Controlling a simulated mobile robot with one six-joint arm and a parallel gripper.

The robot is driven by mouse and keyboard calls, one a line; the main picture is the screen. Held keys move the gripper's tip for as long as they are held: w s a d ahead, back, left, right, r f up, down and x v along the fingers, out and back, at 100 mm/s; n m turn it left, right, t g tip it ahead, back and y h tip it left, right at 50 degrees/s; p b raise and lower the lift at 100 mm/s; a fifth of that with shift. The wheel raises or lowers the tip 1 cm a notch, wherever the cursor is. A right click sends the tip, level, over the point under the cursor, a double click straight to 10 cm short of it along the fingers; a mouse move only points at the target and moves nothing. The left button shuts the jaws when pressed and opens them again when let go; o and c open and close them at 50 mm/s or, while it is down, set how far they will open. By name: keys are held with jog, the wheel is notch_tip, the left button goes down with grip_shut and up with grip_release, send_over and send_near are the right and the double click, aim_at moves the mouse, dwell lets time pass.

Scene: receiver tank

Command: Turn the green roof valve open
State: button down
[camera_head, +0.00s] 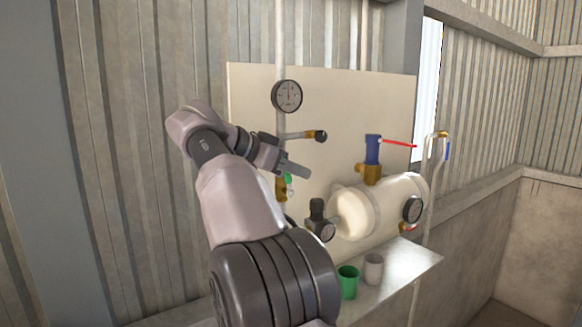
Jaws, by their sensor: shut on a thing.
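A small green handle (288,179) shows on a brass valve body (281,190) on the vertical pipe, in front of the cream panel. My gripper (294,170) reaches in from the left at this valve, with its fingers just over the green handle. It is shut on the green handle, though the fingers and arm hide most of the grip. How far the handle is turned cannot be told.
A gauge (287,96) and a dark-knobbed side fitting (320,136) sit above my gripper. Green (348,283) and grey (373,268) cups stand on the shelf (415,258).

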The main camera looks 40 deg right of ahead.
jog(key=shift+d+y, duration=0.15)
jog(key=shift+y, duration=0.15)
dwell(0.4)
jog(key=c, duration=1.8)
grip_release()
jog(key=shift+c, duration=0.2)
jog(key=shift+f, duration=0.1)
